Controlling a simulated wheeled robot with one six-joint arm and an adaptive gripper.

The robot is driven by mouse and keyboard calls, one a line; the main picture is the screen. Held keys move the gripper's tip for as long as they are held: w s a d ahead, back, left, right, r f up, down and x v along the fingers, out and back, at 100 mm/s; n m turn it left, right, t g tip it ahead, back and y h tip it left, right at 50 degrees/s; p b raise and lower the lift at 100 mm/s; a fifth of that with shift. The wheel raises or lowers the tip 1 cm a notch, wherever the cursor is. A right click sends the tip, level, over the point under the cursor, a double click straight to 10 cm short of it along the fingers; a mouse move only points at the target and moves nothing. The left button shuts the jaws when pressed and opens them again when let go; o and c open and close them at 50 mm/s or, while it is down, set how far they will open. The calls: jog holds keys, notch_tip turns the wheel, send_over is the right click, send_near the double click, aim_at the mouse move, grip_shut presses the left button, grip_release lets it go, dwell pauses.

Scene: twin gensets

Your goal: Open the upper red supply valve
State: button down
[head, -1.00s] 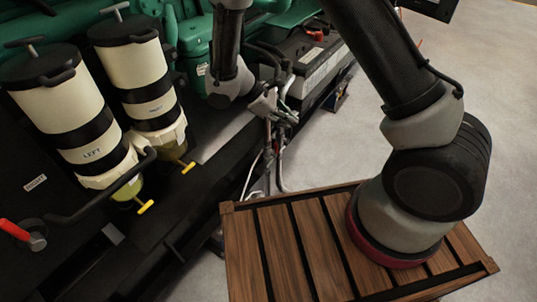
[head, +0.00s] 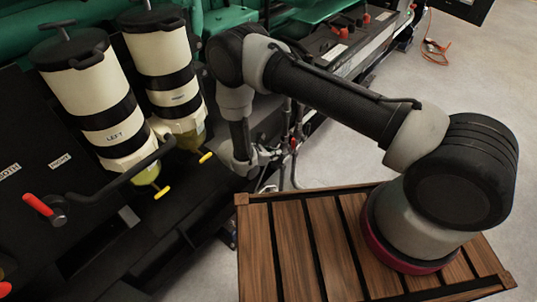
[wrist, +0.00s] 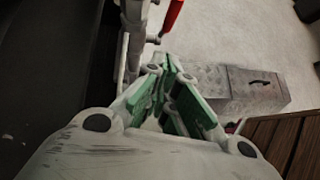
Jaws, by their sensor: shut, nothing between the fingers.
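A red handle (wrist: 172,15) stands on a grey vertical pipe (wrist: 133,45) at the top of the wrist view. In the head view a small red part (head: 293,143) shows on the thin pipes beside the black skid; I cannot tell whether it is the same handle. My gripper (wrist: 167,70), with green finger pads, is shut and empty. Its fingertips are below the red handle in the picture and apart from it. In the head view my gripper (head: 258,160) is just left of the pipes, partly hidden by its own wrist.
Two cream filter canisters (head: 85,90) (head: 160,55) with yellow drain taps stand at the left. Another red lever (head: 38,205) sits on the black panel near labels. A slatted wooden deck (head: 285,230) lies under my arm. A metal box (wrist: 255,90) stands on the pale floor.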

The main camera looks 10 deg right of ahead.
aim_at(292, 149)
jog(key=shift+w+d+f, duration=0.25)
jog(key=shift+w+d, duration=0.35)
jog(key=shift+d, duration=0.3)
jog(key=shift+w+d+f, duration=0.2)
jog(key=shift+w+d, duration=0.4)
jog(key=shift+d, duration=0.3)
jog(key=shift+w+d+f, duration=0.25)
jog(key=shift+w+d, duration=0.35)
jog(key=shift+d, duration=0.3)
jog(key=shift+w+d+r, duration=0.25)
jog(key=shift+w+d, duration=0.2)
jog(key=shift+d, duration=0.05)
